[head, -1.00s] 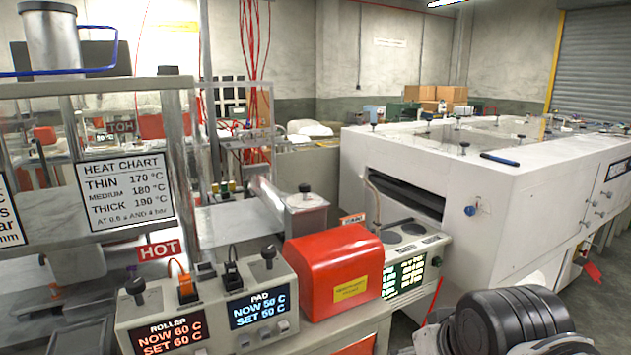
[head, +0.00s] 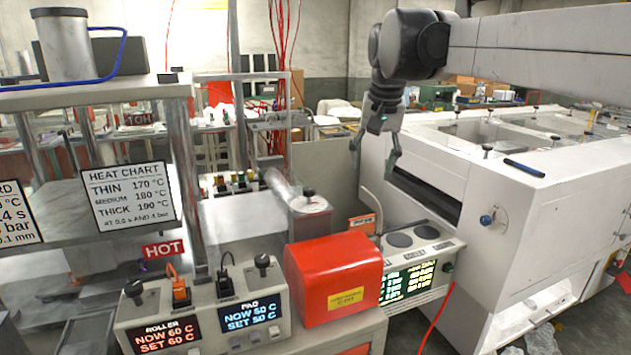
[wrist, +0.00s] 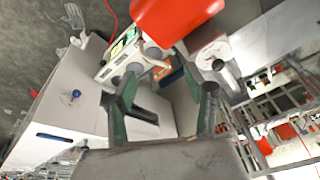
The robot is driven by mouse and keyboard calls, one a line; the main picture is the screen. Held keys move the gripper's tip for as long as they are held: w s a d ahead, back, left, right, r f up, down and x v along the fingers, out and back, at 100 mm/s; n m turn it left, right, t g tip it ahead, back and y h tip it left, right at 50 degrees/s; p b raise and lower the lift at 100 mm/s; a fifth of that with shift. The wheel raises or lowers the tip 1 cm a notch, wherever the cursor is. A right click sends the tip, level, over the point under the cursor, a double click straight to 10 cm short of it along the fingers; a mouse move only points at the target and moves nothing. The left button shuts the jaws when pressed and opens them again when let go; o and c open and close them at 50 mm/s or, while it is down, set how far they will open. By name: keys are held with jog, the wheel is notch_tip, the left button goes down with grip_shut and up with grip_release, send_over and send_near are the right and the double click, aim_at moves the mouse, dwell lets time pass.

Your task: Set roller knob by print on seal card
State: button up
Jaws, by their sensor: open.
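The grey control box (head: 205,325) stands at the lower left in the head view. Its roller display (head: 166,335) reads NOW 60 C, SET 60 C. A black knob (head: 133,291) sits above that display, and another (head: 262,263) above the pad display (head: 247,314), which shows SET 50 C. A card (head: 18,212), perhaps the seal card, is cut off by the left edge; "RD", "4 s", "bar" and "0.1 mm" show. My gripper (head: 376,152) hangs open and empty beside the white machine, right of and beyond the box. Its spread fingers (wrist: 166,102) show in the wrist view.
A red box (head: 335,277) stands between the control box and a unit with round plates (head: 400,240). The large white machine (head: 480,190) fills the right. A heat chart (head: 128,196) and HOT sign (head: 163,249) are behind the knobs. The air above the red box is clear.

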jog(key=w+a+r+g+p, duration=0.1)
jog(key=w+a+p, duration=0.15)
jog(key=w, duration=0.35)
jog(key=w+a+r+p, duration=0.1)
jog(key=w+a+r, duration=0.1)
jog(key=w+a, duration=0.25)
jog(key=m+g+p, duration=0.2)
jog(key=p, duration=0.2)
send_over(309, 189)
notch_tip(309, 189, down, 5)
jog(key=shift+h, duration=0.3)
notch_tip(309, 189, down, 13)
jog(key=shift+w+f, duration=0.1)
jog(key=shift+n, duration=0.3)
jog(key=c, duration=1.1)
